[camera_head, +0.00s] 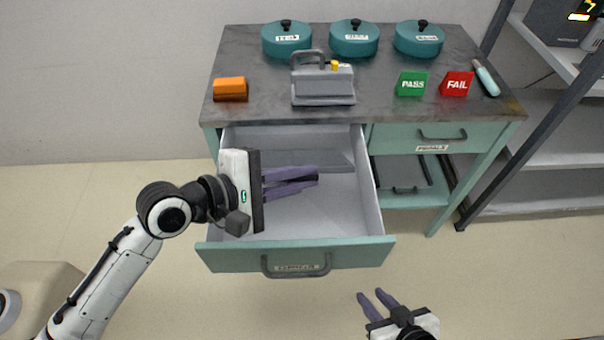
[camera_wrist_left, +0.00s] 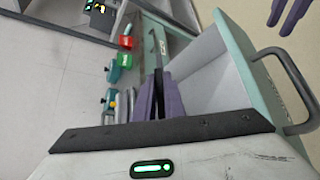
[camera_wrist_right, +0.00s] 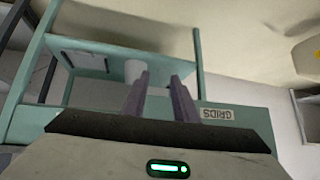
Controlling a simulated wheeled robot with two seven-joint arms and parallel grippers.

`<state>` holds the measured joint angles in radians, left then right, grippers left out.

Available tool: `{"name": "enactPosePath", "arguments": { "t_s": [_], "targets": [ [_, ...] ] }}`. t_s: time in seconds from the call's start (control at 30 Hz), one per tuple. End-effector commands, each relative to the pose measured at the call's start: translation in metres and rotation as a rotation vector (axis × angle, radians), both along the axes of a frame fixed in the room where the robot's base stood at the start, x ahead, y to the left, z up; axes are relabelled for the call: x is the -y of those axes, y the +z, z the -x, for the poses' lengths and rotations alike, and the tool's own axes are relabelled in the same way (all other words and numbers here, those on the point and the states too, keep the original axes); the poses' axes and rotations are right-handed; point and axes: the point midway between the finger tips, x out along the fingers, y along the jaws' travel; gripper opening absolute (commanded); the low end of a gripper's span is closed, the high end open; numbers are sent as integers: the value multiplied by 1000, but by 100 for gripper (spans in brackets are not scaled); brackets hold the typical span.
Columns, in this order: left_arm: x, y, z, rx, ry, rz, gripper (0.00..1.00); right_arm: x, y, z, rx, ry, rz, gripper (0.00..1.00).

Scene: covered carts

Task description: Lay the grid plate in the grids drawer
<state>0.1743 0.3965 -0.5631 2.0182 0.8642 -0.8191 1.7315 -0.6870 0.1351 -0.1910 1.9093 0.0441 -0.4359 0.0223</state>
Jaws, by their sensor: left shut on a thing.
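In the left wrist view a dark edge shows between the fingers. My right gripper (camera_head: 370,297) is open and empty in front of the drawer.
The cart top holds teal lidded pots (camera_head: 354,42), a grey device (camera_head: 323,87), an orange block (camera_head: 230,90), and green (camera_head: 411,83) and red (camera_head: 457,83) signs. A shut drawer (camera_head: 418,137) is to the right. A shelf rack stands at the far right.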

Motion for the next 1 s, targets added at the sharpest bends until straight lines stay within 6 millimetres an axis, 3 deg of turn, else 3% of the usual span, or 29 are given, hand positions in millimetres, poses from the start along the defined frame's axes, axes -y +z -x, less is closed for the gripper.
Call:
{"name": "enactPosePath", "arguments": {
  "t_s": [0.6,1.0],
  "targets": [
    [0,-40,-47,7,1,2,0,-4,-22,-3,7,11,1,27],
    [0,-50,-60,7,0,3,0,-10,-27,-4,4,20,-3,27]
  ]
}}
